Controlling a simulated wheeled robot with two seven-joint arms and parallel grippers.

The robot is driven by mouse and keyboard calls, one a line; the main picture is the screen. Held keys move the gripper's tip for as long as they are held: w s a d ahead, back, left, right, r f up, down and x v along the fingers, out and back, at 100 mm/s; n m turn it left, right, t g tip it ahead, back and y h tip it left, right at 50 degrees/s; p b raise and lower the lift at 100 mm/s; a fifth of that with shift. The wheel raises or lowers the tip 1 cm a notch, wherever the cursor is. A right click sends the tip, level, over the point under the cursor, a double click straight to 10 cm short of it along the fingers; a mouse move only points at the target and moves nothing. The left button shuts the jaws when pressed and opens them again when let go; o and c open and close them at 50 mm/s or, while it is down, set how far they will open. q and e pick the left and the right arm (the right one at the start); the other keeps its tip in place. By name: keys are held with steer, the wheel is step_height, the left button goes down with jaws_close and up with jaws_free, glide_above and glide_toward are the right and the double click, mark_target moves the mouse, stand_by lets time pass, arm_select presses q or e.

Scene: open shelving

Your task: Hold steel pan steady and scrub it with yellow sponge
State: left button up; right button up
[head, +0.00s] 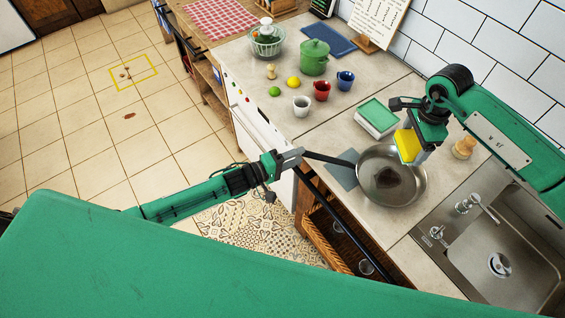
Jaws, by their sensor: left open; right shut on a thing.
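The steel pan (412,186) sits on the counter beside the sink, its dark handle (330,159) reaching left past the counter's front edge. A dark brown patch (389,184) shows on the pan's inside bottom. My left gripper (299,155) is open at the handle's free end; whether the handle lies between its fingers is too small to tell. My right gripper (416,130) is shut on the yellow sponge (407,147) and holds it over the pan's far rim. Whether the sponge touches the pan is unclear.
A sink (515,255) with a tap (478,205) lies right of the pan. Behind stand a green-and-white box (377,117), a wooden brush (464,147), a white cup (301,105), a red cup (321,90), a blue cup (345,80) and a green pot (314,57).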

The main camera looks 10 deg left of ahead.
mark_target(308, 151)
arm_select(q)
steer(key=shift+x, duration=2.25)
jaws_close()
